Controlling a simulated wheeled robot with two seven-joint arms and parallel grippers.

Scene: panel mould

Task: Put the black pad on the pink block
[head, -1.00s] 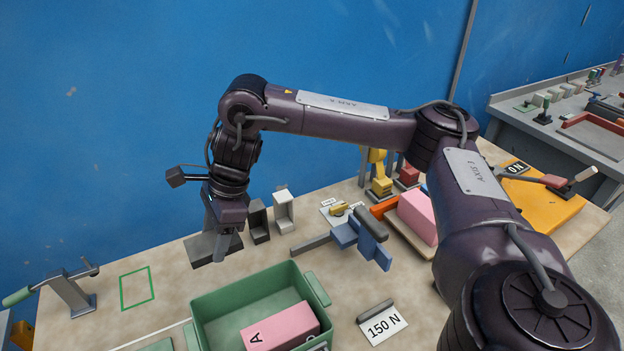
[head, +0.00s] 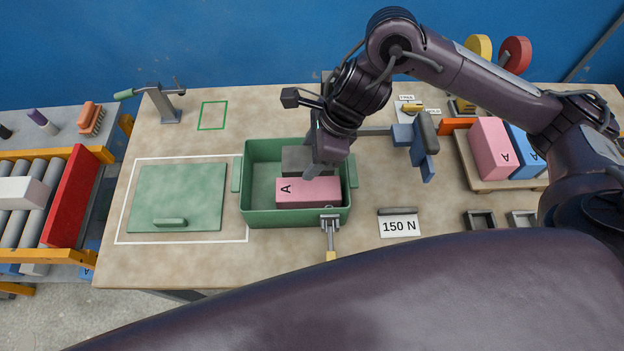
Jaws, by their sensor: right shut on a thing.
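The black pad (head: 294,160) is a flat dark grey piece held by my right gripper (head: 314,170). The gripper is shut on it, pointing down. The pad is over the green box (head: 246,205) and overlaps the area just behind the pink block (head: 305,197). I cannot tell the pad's height or whether it touches the block. The pink block lies inside the box towards its front wall, marked with an A. The gripper and pad hide part of the box's interior. My left gripper is out of view.
A green lid (head: 180,195) lies left of the box. A latch (head: 331,232) is at the box front. A blue clamp-like piece (head: 412,140) and a 150 N sign (head: 399,227) are to the right. Another pink block (head: 489,148) stands on a board further right.

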